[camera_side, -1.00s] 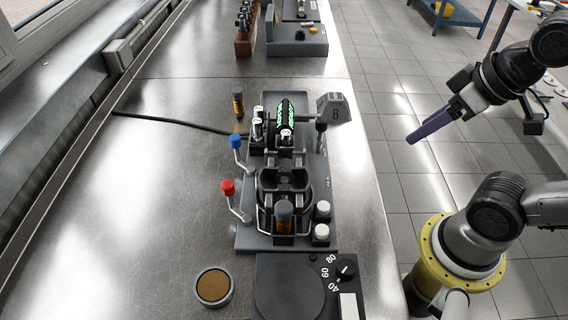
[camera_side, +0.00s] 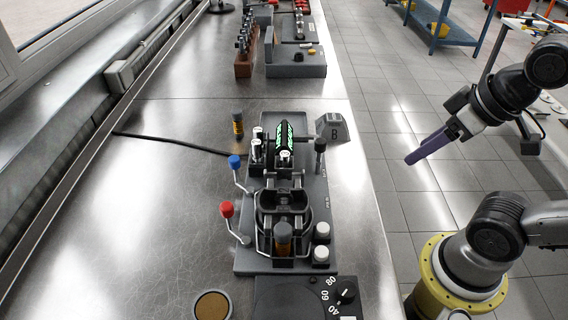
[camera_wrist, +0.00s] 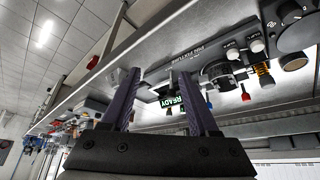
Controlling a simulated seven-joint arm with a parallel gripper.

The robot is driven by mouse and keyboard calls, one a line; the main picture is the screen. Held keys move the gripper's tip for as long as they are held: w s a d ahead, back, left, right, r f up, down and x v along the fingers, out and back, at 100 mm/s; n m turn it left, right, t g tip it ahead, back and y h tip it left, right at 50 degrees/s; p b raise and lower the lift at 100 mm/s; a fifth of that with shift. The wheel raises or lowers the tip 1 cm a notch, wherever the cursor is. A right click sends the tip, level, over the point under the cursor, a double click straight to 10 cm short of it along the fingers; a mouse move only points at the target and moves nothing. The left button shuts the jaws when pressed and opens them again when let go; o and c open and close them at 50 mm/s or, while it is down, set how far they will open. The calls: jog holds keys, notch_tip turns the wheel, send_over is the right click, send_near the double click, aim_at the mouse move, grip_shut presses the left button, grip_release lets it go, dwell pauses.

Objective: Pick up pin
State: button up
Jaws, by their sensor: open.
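My gripper (camera_side: 408,160) has purple fingers and hangs over the floor side, right of the bench and apart from the fixture. In the wrist view my gripper (camera_wrist: 158,74) is open, with nothing between its fingers. The grey fixture (camera_side: 322,190) on the bench has a lit green display, and the wrist view shows "READY" and "PIN FIXTURE" on it. Short silver-topped cylinders (camera_side: 257,134) stand at its back. An orange-and-dark cylinder (camera_side: 238,124) stands on the bench left of it, and a similar one (camera_side: 283,238) stands in its front. I cannot tell which piece is the pin.
Blue (camera_side: 234,162) and red (camera_side: 227,209) knobbed levers rise on the fixture's left. A block marked B (camera_side: 331,128) stands at its right back. A dial unit (camera_side: 320,295) is in front. A brown rack (camera_side: 243,62) stands farther back. The left bench surface is mostly clear.

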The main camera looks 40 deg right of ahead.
dwell(0.6)
jog(key=w+a+r+n+g, duration=0.2)
jog(key=w+r+n, duration=0.6)
jog(key=r+n, duration=0.35)
jog(key=n+g, duration=0.4)
jog(key=n, duration=0.3)
send_over(285, 153)
jog(key=shift+m, duration=0.25)
jog(key=f, duration=1.2)
jog(key=shift+w+f, duration=0.2)
jog(key=shift+f, duration=0.15)
jog(key=shift+s+f, duration=0.2)
jog(key=shift+f, duration=2.8)
